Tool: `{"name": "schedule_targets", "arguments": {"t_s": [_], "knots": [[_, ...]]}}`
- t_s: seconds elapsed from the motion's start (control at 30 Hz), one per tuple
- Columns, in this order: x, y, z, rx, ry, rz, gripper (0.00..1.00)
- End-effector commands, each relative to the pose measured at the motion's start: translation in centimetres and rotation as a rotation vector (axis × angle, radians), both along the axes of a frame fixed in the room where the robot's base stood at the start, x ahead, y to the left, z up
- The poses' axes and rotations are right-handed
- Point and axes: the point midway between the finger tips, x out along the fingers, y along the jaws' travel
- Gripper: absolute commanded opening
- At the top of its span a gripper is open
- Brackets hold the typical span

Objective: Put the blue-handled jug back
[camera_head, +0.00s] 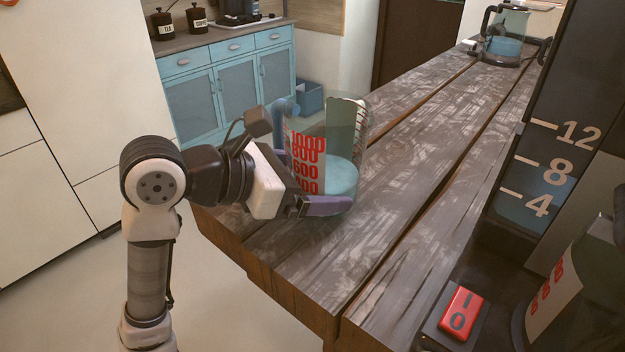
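The blue-handled jug (344,150) is a clear glass jug with red numbers on a pale strip and pale blue contents. It stands roughly upright at the left side of the wooden table (400,200). Its blue handle (284,108) is on the left, and the handle's lower part is partly hidden by my gripper. My gripper (318,190) reaches in from the left, low on the jug. One purple finger lies across the front of the jug's base. The other finger is not clearly seen, so I cannot tell whether the gripper is closed on the jug.
A dark machine (550,150) with a 4-8-12 scale stands at right, with a red switch (461,312) before it. Another jug with red markings (555,290) is at lower right. A glass vessel (507,47) stands at the far end. The middle tabletop is clear.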

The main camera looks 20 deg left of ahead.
Motion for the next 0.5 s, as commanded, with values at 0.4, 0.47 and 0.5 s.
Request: {"name": "schedule_targets", "arguments": {"t_s": [0.4, 0.47, 0.5], "knots": [[-0.03, -0.02, -0.71, 0.0, -0.002, 0.001, 0.28], [-0.02, -0.02, -0.88, 0.0, -0.002, 0.001, 0.28], [-0.02, -0.02, -0.95, 0.0, -0.002, 0.001, 0.28]]}}
